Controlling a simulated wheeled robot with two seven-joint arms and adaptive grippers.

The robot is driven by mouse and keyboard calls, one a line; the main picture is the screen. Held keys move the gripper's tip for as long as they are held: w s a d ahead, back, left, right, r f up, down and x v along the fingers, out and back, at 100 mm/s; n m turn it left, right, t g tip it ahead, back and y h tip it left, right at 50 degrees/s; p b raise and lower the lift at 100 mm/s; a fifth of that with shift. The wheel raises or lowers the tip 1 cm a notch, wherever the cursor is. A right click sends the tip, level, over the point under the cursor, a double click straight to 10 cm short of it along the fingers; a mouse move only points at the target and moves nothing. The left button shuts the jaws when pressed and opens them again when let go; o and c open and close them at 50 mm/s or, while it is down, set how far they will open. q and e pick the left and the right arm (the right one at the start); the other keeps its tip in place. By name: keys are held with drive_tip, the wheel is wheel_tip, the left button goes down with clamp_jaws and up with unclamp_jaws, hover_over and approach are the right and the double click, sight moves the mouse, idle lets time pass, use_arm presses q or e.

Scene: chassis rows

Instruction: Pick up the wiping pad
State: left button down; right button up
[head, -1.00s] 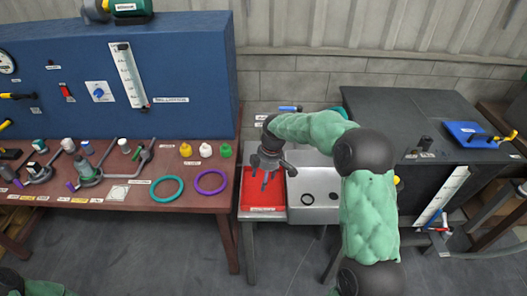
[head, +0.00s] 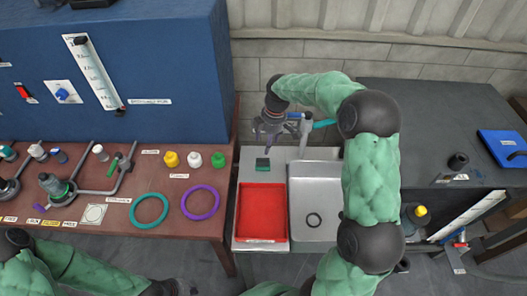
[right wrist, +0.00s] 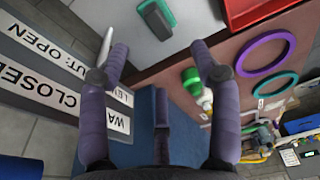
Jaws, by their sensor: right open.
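The wiping pad appears to be the small dark green block with a grey top (head: 262,164), lying on the grey bench top just behind the red tray. It also shows at the top of the right wrist view (right wrist: 155,18). My right gripper (head: 262,140) is above and just behind the pad, its fingers pointing down. In the right wrist view its purple fingers (right wrist: 160,52) are spread with nothing between them, and the pad is beyond the tips. My left gripper (head: 182,288) shows only partly at the bottom edge; its fingers cannot be made out.
The red tray (head: 262,238) is in front of the pad, with a steel sink (head: 315,235) holding a dark ring to the right. A tap (head: 305,125) stands close right of my right gripper. A blue panel (head: 150,60) rises behind the left table, which holds teal and purple rings.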

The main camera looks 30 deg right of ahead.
drive_tip(key=b, duration=0.2)
hover_over(263, 159)
drive_tip(key=f, duration=0.5)
drive_tip(key=shift+s+d+f, duration=0.1)
drive_tip(key=shift+d+f, duration=0.2)
drive_tip(key=shift+d, duration=0.1)
drive_tip(key=f, duration=0.1)
drive_tip(key=f+b, duration=0.1)
drive_tip(key=f, duration=0.3)
drive_tip(key=shift+a+b, duration=0.3)
drive_tip(key=shift+b, duration=0.1)
use_arm(q)
drive_tip(key=f, duration=0.3)
drive_tip(key=shift+w+d+f, duration=0.25)
drive_tip(key=shift+w+f, duration=0.1)
use_arm(e)
drive_tip(key=c, duration=1.2)
